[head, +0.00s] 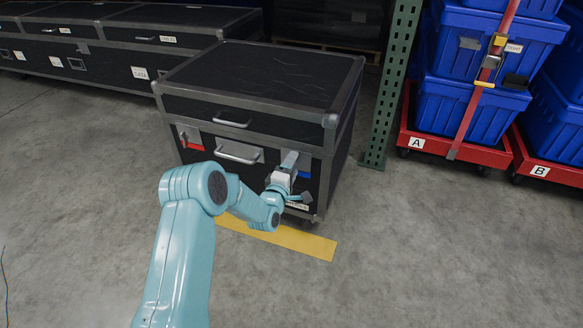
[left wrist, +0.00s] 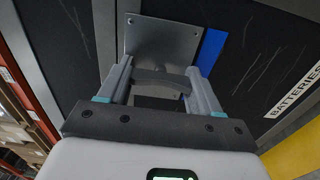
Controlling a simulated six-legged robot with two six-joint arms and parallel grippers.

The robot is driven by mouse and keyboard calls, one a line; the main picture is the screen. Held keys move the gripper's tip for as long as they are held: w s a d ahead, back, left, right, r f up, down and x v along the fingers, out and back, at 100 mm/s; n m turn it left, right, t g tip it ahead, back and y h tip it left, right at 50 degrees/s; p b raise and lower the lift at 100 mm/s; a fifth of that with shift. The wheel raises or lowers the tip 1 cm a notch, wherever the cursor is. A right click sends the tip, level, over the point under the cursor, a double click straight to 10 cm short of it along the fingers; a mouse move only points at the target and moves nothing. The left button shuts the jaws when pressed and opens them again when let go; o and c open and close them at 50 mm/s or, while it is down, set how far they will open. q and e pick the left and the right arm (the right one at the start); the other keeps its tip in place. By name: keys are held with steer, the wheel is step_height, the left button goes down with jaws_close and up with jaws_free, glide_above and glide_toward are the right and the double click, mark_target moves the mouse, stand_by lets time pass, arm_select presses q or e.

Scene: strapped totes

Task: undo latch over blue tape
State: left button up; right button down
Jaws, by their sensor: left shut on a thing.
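A black case (head: 260,75) with grey metal edges stands on the floor. Blue tape (head: 304,174) shows on its front at the right, and in the left wrist view (left wrist: 212,48) beside a grey metal latch plate (left wrist: 160,42). My left gripper (head: 289,162) is at this plate. In the left wrist view its two fingers (left wrist: 160,85) are shut on the latch (left wrist: 160,78), a dark grey bar between them. The lower part of the latch is hidden by my gripper. My right gripper is in neither view.
Red tape (head: 195,147) sits by another latch plate (head: 188,132) at the case's left. Two handles (head: 237,152) are mid-front. Yellow tape (head: 290,239) marks the floor. A green post (head: 389,90) and blue totes (head: 462,108) on red dollies stand right. Floor in front is clear.

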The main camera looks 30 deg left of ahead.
arm_select(q)
steer(key=shift+d, duration=0.1)
stand_by(0.4)
steer(key=o, duration=1.1)
steer(key=shift+c, duration=0.2)
steer(key=p+v, duration=0.5)
steer(key=v, duration=1.1)
steer(key=shift+s, duration=0.25)
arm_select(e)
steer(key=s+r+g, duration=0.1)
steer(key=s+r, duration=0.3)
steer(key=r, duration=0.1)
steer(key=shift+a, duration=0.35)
arm_select(q)
steer(key=shift+f, duration=0.1)
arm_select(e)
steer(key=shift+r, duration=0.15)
